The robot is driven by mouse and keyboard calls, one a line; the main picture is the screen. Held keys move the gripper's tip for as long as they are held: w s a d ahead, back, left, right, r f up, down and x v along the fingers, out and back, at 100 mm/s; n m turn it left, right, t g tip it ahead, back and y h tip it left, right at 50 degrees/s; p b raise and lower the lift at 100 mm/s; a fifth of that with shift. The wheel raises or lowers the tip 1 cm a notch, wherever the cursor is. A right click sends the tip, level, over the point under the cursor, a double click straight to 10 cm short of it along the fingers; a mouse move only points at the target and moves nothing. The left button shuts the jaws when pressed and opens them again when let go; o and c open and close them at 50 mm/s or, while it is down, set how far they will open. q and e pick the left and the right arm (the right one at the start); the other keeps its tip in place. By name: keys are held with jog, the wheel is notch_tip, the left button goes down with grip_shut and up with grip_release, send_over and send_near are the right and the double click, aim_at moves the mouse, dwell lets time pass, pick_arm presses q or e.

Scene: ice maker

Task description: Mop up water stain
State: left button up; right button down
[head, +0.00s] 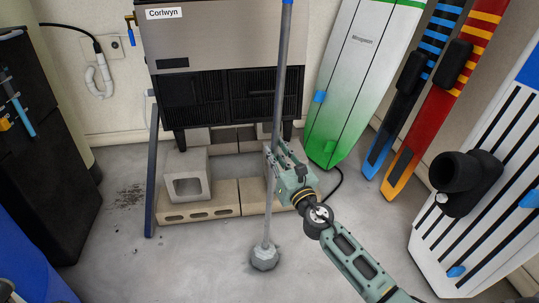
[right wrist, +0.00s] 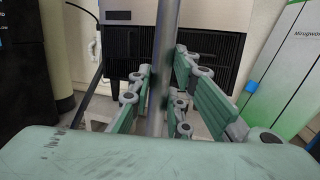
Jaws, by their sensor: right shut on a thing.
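The mop is a long grey pole (head: 279,90) with a grey faceted head (head: 264,258) at its lower end, at or near the concrete floor. It stands nearly upright. My right gripper (head: 276,160) is shut around the pole at about mid-height, and its fingers flank the pole in the right wrist view (right wrist: 159,95). A dark speckled stain (head: 127,197) lies on the floor to the left of the mop head. I cannot tell whether it is wet. My left gripper is not in view.
A steel ice maker (head: 215,40) stands behind on concrete blocks (head: 188,175), with a dark blue bar (head: 152,170) leaning beside it. Boards, including a green-white one (head: 350,85), lean at right. A black cabinet (head: 45,150) stands left.

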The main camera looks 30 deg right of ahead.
jog(key=shift+d+r, duration=0.2)
jog(key=shift+s+d+b, duration=0.2)
jog(key=shift+s+d, duration=0.05)
jog(key=shift+d, duration=0.45)
jog(key=shift+s+d+b, duration=0.2)
jog(key=shift+d, duration=0.5)
jog(key=shift+s+d+b, duration=0.2)
jog(key=shift+s+d, duration=0.05)
jog(key=shift+d, duration=0.45)
jog(key=shift+d+f, duration=0.1)
jog(key=shift+s+d, duration=0.25)
jog(key=shift+d, duration=0.5)
jog(key=shift+a, duration=0.15)
jog(key=shift+w+a+p, duration=0.15)
jog(key=shift+w+a, duration=0.05)
jog(key=shift+a, duration=0.5)
jog(key=shift+w+a+p, duration=0.1)
jog(key=shift+w+a, duration=0.15)
jog(key=shift+a, duration=0.45)
jog(key=shift+w+a+p, duration=0.15)
jog(key=shift+w+a, duration=0.05)
jog(key=shift+a, duration=0.5)
